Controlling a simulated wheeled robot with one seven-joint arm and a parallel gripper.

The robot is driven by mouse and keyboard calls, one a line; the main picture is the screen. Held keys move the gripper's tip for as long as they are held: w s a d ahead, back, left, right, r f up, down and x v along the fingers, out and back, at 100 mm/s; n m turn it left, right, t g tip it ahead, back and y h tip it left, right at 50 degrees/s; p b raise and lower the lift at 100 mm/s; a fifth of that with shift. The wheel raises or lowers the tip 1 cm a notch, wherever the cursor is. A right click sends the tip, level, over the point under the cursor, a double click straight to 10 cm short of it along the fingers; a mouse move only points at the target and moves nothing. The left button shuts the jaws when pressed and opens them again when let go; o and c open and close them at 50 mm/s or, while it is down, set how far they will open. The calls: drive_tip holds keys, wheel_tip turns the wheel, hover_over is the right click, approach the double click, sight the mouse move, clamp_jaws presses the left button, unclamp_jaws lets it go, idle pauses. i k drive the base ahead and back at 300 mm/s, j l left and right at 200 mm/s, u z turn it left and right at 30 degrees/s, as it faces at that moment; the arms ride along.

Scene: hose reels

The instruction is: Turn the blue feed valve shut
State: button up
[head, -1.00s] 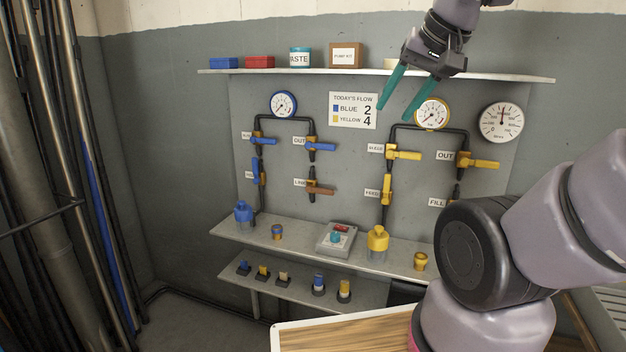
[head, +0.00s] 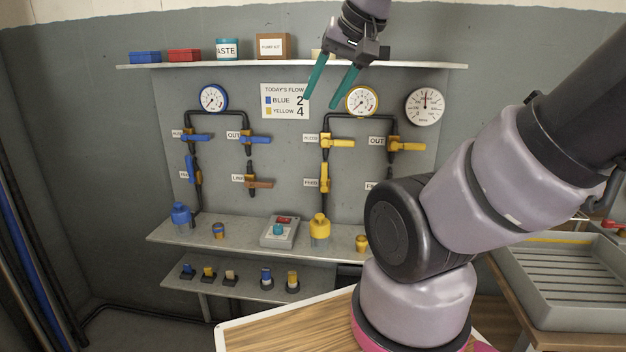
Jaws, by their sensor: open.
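The blue feed valve (head: 191,168) is the lower valve on the left pipe of the blue loop. Its blue handle stands upright, along the pipe, and its label beside it is too small to read fully. My gripper (head: 322,102) is at the top middle, pointing down, with two green fingers spread apart and nothing between them. It appears in front of the panel, between the flow sign and the yellow gauge. It is well to the right of and above the blue feed valve in the picture, and not touching it.
Two blue-handled valves (head: 197,137) (head: 257,139), a brown-handled valve (head: 259,184) and yellow valves (head: 338,143) are nearby. An upper shelf (head: 290,65) holds boxes. A lower shelf (head: 160,235) carries a blue bottle (head: 181,214) and a button box (head: 279,232). Space before the blue valves looks clear.

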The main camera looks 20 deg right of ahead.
sight(189, 162)
drive_tip(key=i+j+u, duration=0.1)
drive_tip(key=i+j, duration=0.2)
drive_tip(key=i, duration=0.15)
drive_tip(key=i+j+u, duration=0.1)
drive_tip(key=i+j, duration=0.2)
drive_tip(key=i, duration=0.2)
